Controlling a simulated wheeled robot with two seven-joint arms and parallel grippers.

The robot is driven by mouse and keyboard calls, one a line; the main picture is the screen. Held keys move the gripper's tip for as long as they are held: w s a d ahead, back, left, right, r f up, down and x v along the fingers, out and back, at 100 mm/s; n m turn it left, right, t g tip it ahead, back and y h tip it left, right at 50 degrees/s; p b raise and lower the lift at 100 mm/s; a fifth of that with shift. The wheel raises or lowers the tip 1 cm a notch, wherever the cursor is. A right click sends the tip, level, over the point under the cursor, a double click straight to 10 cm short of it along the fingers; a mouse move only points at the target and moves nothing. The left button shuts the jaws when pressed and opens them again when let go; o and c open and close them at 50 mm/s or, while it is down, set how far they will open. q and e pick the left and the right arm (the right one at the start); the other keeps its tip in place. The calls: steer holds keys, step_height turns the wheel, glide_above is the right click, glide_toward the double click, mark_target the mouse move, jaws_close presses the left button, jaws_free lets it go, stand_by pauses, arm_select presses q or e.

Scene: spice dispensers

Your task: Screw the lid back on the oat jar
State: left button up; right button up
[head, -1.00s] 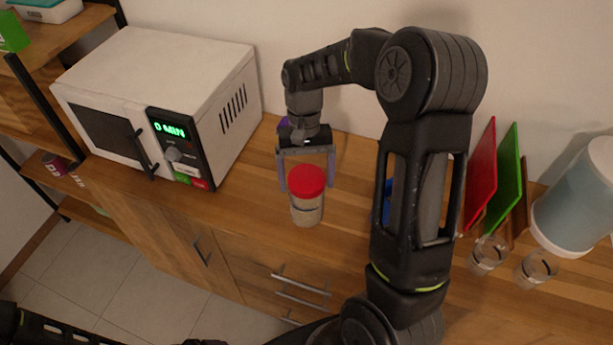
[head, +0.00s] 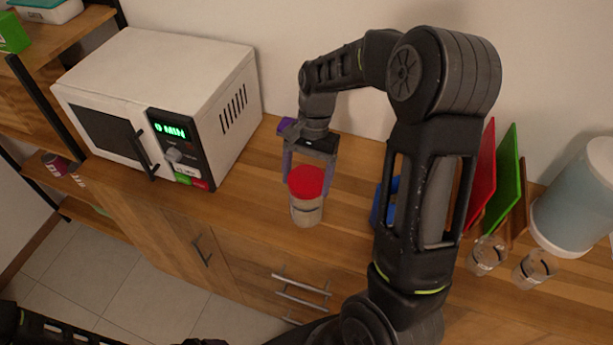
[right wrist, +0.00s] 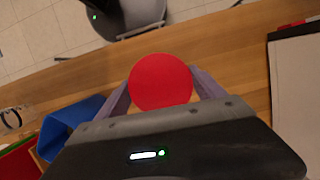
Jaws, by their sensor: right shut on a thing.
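The oat jar (head: 306,213) stands upright on the wooden counter, right of the microwave. Its pale contents show through the clear wall. The round red lid (head: 306,181) sits on top of the jar; the head view shows no clear gap between them, and I cannot tell how tight it is. My right gripper (head: 308,178) reaches down from behind and is shut on the red lid, one finger on each side. In the right wrist view the lid (right wrist: 160,82) lies between both fingers and hides the jar below. My left gripper is out of view.
The white microwave (head: 160,90) stands to the left. A blue object (head: 380,205), partly hidden by my right arm, lies to the right. Red (head: 480,175) and green (head: 508,180) boards, two small glass jars (head: 488,256) and a large dispenser (head: 578,200) stand farther right.

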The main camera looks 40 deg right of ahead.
steer(key=shift+r+m, duration=0.1)
steer(key=shift+m, duration=1)
steer(key=shift+m+t, duration=0.4)
steer(key=shift+m, duration=0.3)
steer(key=shift+m, duration=0.8)
steer(key=m+t, duration=0.1)
steer(key=m, duration=0.2)
steer(key=m+t, duration=0.1)
steer(key=m, duration=0.2)
steer(key=shift+m, duration=0.7)
